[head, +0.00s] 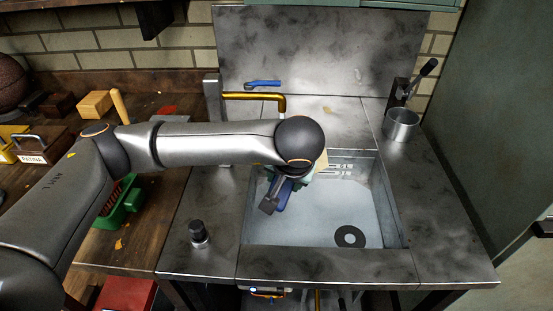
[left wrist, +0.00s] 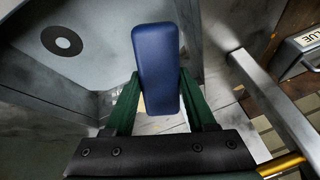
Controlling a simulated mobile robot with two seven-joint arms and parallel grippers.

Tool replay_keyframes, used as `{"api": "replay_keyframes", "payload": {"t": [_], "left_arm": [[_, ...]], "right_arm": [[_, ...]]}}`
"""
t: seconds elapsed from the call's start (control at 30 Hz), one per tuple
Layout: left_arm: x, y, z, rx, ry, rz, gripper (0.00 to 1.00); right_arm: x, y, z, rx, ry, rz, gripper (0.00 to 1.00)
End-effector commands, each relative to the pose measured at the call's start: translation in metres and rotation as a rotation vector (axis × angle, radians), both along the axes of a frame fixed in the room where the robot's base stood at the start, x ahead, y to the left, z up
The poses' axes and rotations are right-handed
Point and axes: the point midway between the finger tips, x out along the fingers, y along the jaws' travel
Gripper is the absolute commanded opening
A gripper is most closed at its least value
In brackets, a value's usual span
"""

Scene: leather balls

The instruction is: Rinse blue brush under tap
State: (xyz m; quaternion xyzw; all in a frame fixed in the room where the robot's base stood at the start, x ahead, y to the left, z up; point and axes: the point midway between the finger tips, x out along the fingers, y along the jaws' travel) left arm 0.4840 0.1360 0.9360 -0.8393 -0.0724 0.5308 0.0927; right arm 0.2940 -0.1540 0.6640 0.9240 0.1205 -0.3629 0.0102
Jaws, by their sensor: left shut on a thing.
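My left arm reaches across the counter, and my left gripper (head: 284,188) is over the left part of the sink basin (head: 310,225), mostly hidden behind my wrist. In the left wrist view its green fingers (left wrist: 160,105) are shut on the blue brush (left wrist: 157,60), whose flat blue back faces the camera. No bristles can be made out. A bit of the brush (head: 283,196) also shows in the head view. The brass tap (head: 262,97) with a blue lever (head: 263,83) stands at the basin's back left, behind my forearm. No water is visible from its spout. My right gripper is out of view.
A black drain ring (head: 350,236) lies on the basin floor. A metal cup (head: 401,124) stands back right, and a dark knob (head: 198,232) front left. The wooden bench at left holds a green tray (head: 122,207) and wooden blocks (head: 95,103). The basin's right side is clear.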

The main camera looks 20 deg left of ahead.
Motion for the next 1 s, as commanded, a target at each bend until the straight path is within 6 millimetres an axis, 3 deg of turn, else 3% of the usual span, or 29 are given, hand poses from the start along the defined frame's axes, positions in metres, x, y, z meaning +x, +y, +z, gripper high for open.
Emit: {"api": "replay_keyframes", "payload": {"t": [0.6, 1.0], "left_arm": [[-0.038, -0.020, 0.037, 0.000, -0.003, -0.002, 0.00], [-0.044, -0.023, 0.040, 0.000, 0.000, 0.000, 0.00]], "right_arm": [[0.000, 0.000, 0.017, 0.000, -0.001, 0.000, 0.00], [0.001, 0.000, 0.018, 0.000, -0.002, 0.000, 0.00]]}}
